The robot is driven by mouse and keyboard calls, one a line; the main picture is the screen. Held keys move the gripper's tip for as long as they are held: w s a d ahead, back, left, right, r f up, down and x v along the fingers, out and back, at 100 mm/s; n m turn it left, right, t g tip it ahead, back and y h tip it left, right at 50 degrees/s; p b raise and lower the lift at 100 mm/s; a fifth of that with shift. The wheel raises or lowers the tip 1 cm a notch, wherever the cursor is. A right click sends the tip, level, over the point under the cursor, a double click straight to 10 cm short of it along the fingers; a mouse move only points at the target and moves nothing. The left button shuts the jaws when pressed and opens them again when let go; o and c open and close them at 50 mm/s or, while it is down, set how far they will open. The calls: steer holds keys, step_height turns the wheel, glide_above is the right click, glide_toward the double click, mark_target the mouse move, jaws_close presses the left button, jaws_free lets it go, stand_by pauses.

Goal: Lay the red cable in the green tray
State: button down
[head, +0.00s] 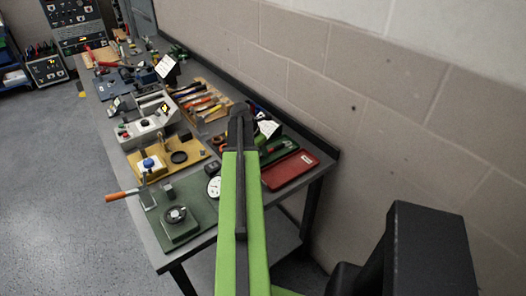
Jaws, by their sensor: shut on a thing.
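My green arm reaches away over the bench, and its dark gripper (240,112) is above the right part of the bench, near the wall side. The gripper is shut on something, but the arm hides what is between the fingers. The green tray (291,143) lies just right of my arm, behind the red tray, partly hidden by the arm and holding dark items. I cannot make out a red cable for certain; a small orange-red piece (218,140) shows just left of my arm.
A red tray (290,170) lies at the bench's near right corner. A white tag (268,128) and dark blue parts stand behind the green tray. A wooden tool tray (200,101), a grey control box (146,124) and a green lever fixture (184,226) crowd the left. The block wall borders the right.

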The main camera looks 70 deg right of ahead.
steer(key=shift+f, duration=0.2)
stand_by(0.3)
steer(key=c, duration=1.3)
jaws_free()
step_height(320, 180, up, 7)
steer(key=p, duration=0.6)
steer(key=shift+p, duration=0.3)
